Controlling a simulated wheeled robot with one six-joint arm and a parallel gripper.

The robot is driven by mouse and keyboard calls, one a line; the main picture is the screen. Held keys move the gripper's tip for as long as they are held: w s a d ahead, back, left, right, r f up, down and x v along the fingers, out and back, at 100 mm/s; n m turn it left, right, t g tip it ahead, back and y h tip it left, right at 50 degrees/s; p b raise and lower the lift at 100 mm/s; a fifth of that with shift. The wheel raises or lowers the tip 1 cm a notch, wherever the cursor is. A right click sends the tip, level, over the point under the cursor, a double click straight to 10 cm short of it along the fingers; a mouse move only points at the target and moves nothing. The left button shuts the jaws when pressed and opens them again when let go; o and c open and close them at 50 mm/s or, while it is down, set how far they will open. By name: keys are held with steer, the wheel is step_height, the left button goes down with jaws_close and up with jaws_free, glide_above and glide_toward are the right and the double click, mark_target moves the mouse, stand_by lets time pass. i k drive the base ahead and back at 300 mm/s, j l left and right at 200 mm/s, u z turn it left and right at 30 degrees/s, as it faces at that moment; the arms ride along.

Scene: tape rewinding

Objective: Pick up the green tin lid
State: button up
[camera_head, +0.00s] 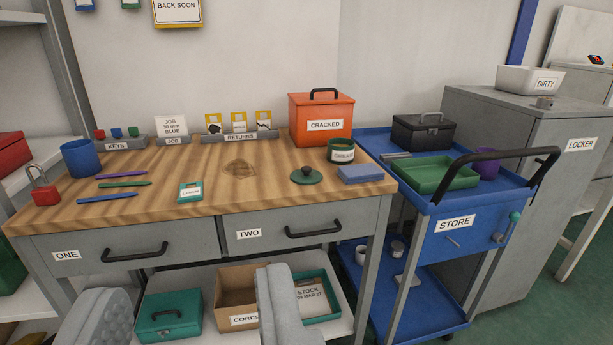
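The green tin lid (306,178) lies flat on the wooden bench top, near its front edge and right of the middle. It is round and dark green, with a small knob on top. A green tin (341,151) with a label stands just behind it to the right, apart from it. My gripper (186,282) shows at the bottom of the view as two grey padded fingers, spread wide with nothing held between them. The fingers appear in front of the bench's lower part, lower in the picture than the lid and to its left.
A blue block (367,174) lies close to the right of the lid. An orange CRACKED box (321,120) stands behind. A small teal box (190,192) and pens (124,184) lie to the left. The wooden bench top (225,205) is clear just left of the lid.

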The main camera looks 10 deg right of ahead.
mark_target(305, 175)
steer(key=i+j, duration=0.1)
steer(key=i, duration=1)
steer(key=j+z, duration=0.05)
